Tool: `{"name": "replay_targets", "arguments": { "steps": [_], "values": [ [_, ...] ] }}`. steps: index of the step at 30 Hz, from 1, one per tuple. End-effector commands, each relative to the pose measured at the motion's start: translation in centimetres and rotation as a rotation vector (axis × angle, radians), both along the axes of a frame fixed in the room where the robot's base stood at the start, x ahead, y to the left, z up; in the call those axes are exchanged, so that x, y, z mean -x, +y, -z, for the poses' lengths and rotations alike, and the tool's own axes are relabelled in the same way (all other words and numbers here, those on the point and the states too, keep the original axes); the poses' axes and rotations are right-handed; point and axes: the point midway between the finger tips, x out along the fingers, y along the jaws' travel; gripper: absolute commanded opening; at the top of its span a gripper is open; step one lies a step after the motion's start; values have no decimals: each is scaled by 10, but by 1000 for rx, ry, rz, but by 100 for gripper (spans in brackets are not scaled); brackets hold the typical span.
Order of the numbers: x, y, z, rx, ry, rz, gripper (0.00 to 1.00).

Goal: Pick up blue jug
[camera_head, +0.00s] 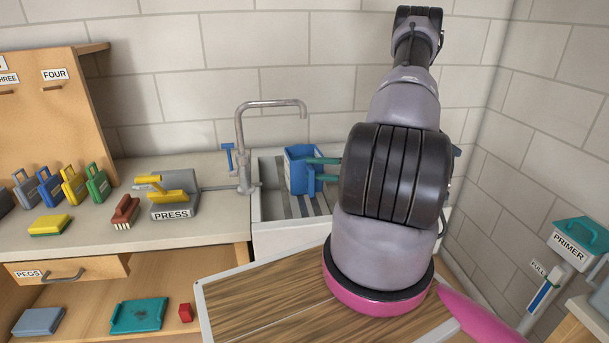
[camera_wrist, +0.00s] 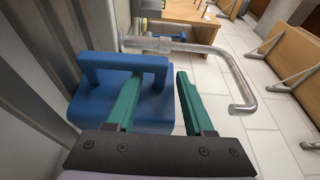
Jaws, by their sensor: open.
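The blue jug (camera_head: 298,172) stands in the sink (camera_head: 262,234) at the back, near its left side. My gripper (camera_head: 311,168) reaches it from the right, with its two teal fingers at the jug's handle side. In the wrist view the jug (camera_wrist: 90,99) is at the left, with its squared handle (camera_wrist: 112,60) at the top. My gripper (camera_wrist: 160,75) is open there. The left finger's tip reaches in by the handle, and the right finger is outside to the right, with part of the handle between them. Whether either finger touches the jug I cannot tell.
A metal faucet (camera_head: 241,140) rises just left of the jug; its spout also shows close by in the wrist view (camera_wrist: 240,100). A yellow-handled press (camera_head: 175,196) and a brown brush (camera_head: 124,212) are on the counter (camera_head: 85,238).

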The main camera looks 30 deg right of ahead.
Motion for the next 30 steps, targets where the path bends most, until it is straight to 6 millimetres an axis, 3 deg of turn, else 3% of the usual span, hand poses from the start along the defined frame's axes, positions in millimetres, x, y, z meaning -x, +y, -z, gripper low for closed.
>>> {"name": "replay_targets", "arguments": {
  "steps": [2,6,7,30],
  "values": [
    [0,0,0,0,0,0,52],
    [0,0,0,0,0,0,3],
    [0,0,0,0,0,0,0],
    [0,-1,0,1,1,0,0]
  ]
}}
